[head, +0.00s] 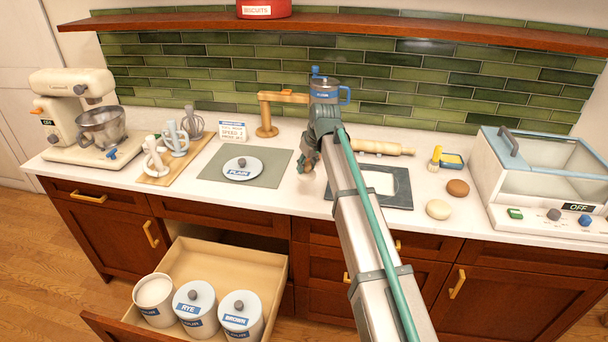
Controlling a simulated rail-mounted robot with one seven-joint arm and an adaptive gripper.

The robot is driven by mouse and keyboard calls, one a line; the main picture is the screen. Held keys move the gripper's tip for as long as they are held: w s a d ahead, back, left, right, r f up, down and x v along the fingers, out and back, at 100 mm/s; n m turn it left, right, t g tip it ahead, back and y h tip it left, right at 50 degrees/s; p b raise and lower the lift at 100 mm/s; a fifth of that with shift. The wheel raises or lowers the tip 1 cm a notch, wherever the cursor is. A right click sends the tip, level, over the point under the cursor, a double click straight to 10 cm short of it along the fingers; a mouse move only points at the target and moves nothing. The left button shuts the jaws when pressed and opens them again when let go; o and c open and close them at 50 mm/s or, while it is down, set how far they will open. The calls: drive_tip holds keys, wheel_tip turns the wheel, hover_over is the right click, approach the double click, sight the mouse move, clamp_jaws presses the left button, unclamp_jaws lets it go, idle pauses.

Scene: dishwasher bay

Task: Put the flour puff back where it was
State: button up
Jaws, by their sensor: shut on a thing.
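My gripper (309,165) is over the counter, just left of the dark board, with its fingers pointing down. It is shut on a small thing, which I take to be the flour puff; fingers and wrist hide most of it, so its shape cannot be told. A wooden stand (268,116) with a sideways arm stands behind and left of my gripper, its arm empty as far as I see. The dark board (401,193) has a pale square patch (380,183) on it, partly behind my arm.
A grey-blue lidded pot (324,84) with a handle shows behind my wrist. The plain lid (242,169) lies on a green mat (213,168). The open drawer (262,268) holds an uncovered canister (153,293), rye (194,302) and brown (240,315). A rolling pin (385,147) lies behind the board.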

drive_tip(key=w+f, duration=0.1)
drive_tip(key=f, duration=0.1)
drive_tip(key=w+a+f+p, duration=0.1)
drive_tip(key=w+f, duration=0.1)
drive_tip(key=shift+w+a+f, duration=0.15)
drive_tip(key=shift+w+f, duration=0.1)
drive_tip(key=shift+f+p, duration=0.5)
drive_tip(key=shift+f, duration=1.15)
drive_tip(key=shift+f, duration=0.1)
drive_tip(key=shift+f, duration=0.1)
drive_tip(key=o, duration=1)
drive_tip(key=b+v, duration=0.2)
drive_tip(key=v, duration=1)
drive_tip(key=shift+w+r+b, duration=0.1)
drive_tip(key=shift+r+b, duration=0.1)
drive_tip(key=shift+b, duration=0.2)
drive_tip(key=shift+a, duration=0.1)
